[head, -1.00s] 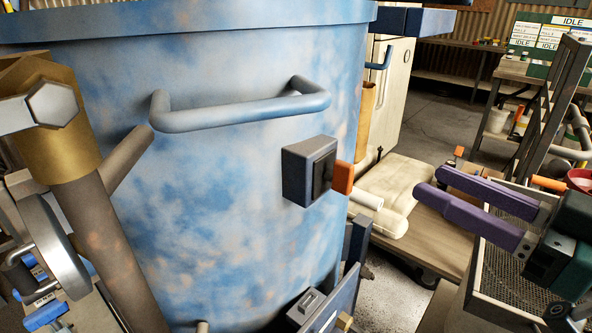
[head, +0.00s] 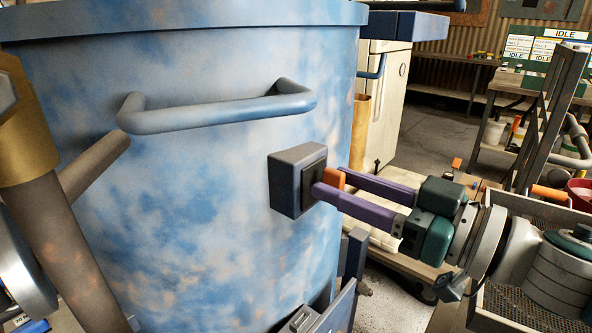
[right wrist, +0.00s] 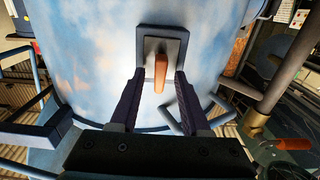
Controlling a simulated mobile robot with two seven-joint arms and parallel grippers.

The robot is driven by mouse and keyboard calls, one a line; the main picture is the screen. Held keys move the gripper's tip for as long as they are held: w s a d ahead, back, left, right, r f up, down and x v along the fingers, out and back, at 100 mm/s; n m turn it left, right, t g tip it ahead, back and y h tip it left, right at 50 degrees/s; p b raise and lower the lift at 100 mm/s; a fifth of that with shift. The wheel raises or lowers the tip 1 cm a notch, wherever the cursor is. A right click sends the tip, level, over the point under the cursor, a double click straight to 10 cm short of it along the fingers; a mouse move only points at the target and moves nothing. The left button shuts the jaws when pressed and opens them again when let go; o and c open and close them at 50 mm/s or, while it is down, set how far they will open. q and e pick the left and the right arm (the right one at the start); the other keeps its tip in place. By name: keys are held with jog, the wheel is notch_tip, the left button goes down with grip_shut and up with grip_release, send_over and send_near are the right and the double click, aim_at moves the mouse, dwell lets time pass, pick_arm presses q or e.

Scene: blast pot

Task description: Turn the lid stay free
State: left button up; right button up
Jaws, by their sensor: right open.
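The blue, rust-mottled pot (head: 200,210) fills the left and middle of the head view. A dark grey block (head: 288,182) sits on its side, with an orange lever (head: 334,178) sticking out; I take this lever to be the lid stay. My right gripper (head: 334,184) is open, its purple fingers reaching in from the right on either side of the lever. In the right wrist view the orange lever (right wrist: 161,72) stands between the two fingertips, with a gap visible on each side. The fingers partly hide the lever in the head view. My left gripper is not in view.
A bent blue handle (head: 220,112) juts from the pot above the block. A pipe with a brass collar (head: 25,140) stands at the left. A mesh tray (head: 525,308) lies below my right arm. A cream cabinet (head: 390,105) stands behind.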

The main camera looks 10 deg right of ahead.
grip_shut()
dwell(0.3)
dwell(0.3)
